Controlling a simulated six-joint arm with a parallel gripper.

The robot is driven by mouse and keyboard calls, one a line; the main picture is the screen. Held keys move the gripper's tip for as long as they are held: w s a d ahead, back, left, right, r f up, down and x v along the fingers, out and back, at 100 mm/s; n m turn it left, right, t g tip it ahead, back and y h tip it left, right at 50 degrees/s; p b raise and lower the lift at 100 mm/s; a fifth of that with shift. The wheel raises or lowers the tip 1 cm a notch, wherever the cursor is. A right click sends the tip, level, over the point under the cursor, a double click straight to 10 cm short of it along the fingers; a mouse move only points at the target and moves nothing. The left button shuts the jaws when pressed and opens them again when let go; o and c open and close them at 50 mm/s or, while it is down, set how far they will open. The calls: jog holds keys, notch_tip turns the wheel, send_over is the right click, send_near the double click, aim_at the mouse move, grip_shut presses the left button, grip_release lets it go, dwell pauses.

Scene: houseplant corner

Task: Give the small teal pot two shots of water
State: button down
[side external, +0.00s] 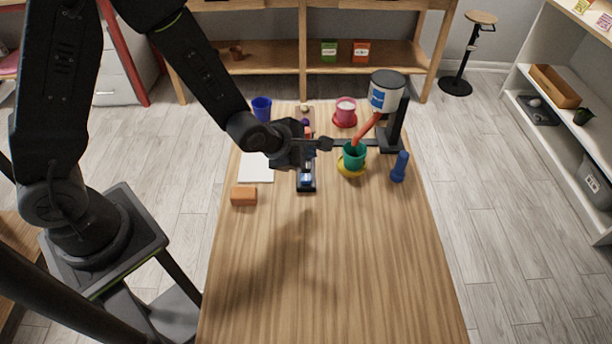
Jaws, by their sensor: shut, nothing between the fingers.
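The small teal pot (355,160) stands upright on a yellow saucer (350,173) in the side external view. A water dispenser with a white tank (386,94) and a dark stand (394,136) is behind it to the right. Its orange-red spout (366,130) slants down to the pot's mouth. A thin dark bar with a paddle-like end (325,143) reaches left from the stand. My gripper (308,148) is shut and empty, left of the teal pot and close to the paddle. I cannot tell whether they touch. Water inside the pot cannot be made out.
A dark narrow tray (306,188) with small items lies under my gripper. A pink pot (345,115), blue cup (261,108), white sheet (256,168), orange block (244,196) and blue bottle (400,166) stand around. The table's front half (330,270) is clear.

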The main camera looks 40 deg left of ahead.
aim_at(307, 179)
notch_tip(307, 179, up, 4)
jog(key=shift+f, duration=0.1)
dwell(0.4)
jog(key=shift+f, duration=4.45)
jog(key=shift+f, duration=0.1)
jog(key=shift+f, duration=0.3)
jog(key=shift+f, duration=0.5)
jog(key=shift+r, duration=0.9)
